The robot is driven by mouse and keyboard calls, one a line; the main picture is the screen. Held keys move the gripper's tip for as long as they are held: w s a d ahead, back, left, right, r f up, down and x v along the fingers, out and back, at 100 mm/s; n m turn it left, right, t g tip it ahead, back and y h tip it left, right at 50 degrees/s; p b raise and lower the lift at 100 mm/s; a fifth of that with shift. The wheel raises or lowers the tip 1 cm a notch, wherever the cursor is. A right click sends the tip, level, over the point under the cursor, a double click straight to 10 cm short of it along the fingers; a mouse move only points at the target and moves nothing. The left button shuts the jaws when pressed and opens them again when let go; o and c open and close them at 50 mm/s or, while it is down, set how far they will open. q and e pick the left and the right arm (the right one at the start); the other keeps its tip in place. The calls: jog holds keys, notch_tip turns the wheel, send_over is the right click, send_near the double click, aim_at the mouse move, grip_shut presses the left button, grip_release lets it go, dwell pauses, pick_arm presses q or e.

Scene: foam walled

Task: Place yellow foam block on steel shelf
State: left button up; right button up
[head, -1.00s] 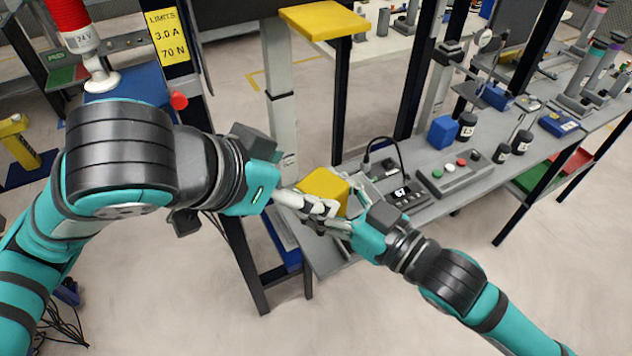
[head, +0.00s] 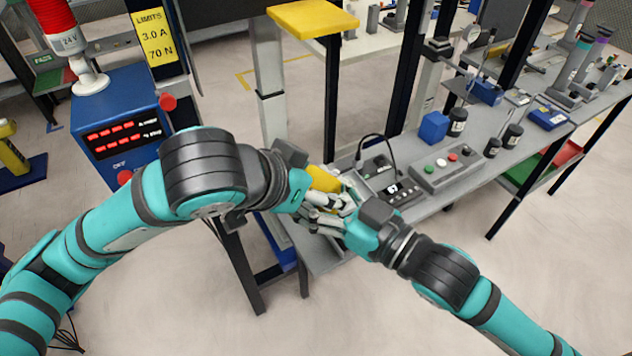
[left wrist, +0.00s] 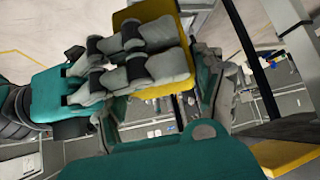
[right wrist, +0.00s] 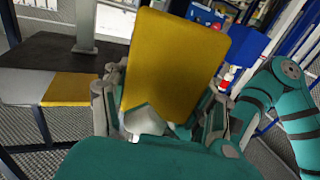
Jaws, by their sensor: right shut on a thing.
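The yellow foam block (head: 324,178) is held in the air above the near end of a grey metal surface, partly hidden by both hands. My right gripper (head: 338,200) is shut on it; in the right wrist view the block (right wrist: 180,60) stands up between the fingers. My left gripper (head: 312,197) is close against the block and the right fingers. In the left wrist view its fingers are apart, with the block (left wrist: 150,18) and the right hand's grey fingers between or just beyond them. The long grey metal surface (head: 440,200) may be the steel shelf; I cannot be sure.
A control box with buttons (head: 445,167), a blue block (head: 433,127) and dark jars (head: 457,122) stand on the grey surface. A yellow-topped post (head: 312,18) rises behind. A blue instrument box (head: 120,115) with a red lamp stands left. Dark uprights border the surface.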

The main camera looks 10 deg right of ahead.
pick_arm(q)
jog(key=c, duration=0.9)
pick_arm(e)
jog(key=o, duration=1.2)
jog(key=shift+o, duration=0.2)
